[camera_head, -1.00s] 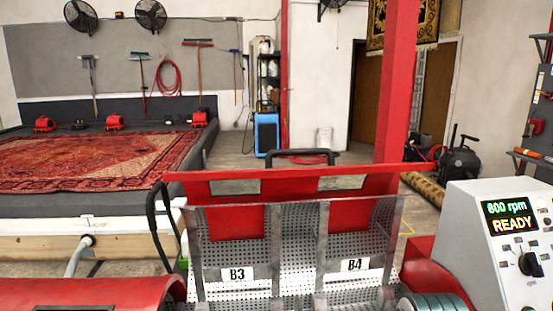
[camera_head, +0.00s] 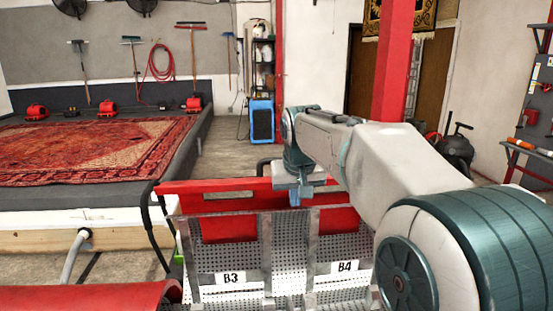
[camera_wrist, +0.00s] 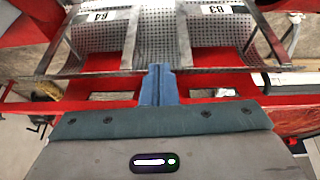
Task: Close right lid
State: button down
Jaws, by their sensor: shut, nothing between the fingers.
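Two perforated metal flaps stand side by side, raised and leaning back: the left one labelled B3 (camera_head: 231,277) and the right one labelled B4 (camera_head: 344,268). Behind them is a raised red panel (camera_head: 228,229) with cut-out slots. In the wrist view the labels are upside down, with B4 (camera_wrist: 104,15) at left and B3 (camera_wrist: 217,9) at right. My gripper (camera_head: 296,203) is shut and empty, at the red panel's upper edge between the two flaps. In the wrist view its blue fingers (camera_wrist: 156,72) cross the red bar. I cannot tell whether they touch anything.
A curved red cover (camera_head: 85,298) lies at the lower left, and a black handle (camera_head: 152,235) stands beside the panel. A red patterned rug (camera_head: 90,150) lies on the washing platform at left. A red post (camera_head: 393,70) rises behind. My arm hides the right side.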

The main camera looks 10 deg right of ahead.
jog(key=w+r+t+p, duration=0.1)
jog(key=w+r+p, duration=0.3)
jog(key=w+r, duration=0.7)
jog(key=x, duration=0.4)
jog(key=p+x, duration=0.1)
jog(key=x, duration=0.3)
jog(key=w+a+p+x, duration=0.1)
jog(key=x, duration=0.3)
jog(key=shift+w+r, duration=0.1)
jog(key=shift+w, duration=0.15)
jog(key=shift+s+f, duration=0.15)
jog(key=shift+f, duration=0.05)
jog(key=shift+s+p, duration=0.35)
jog(key=shift+s, duration=0.65)
jog(key=shift+s+f, duration=0.25)
jog(key=shift+s, duration=0.55)
jog(key=shift+f, duration=0.15)
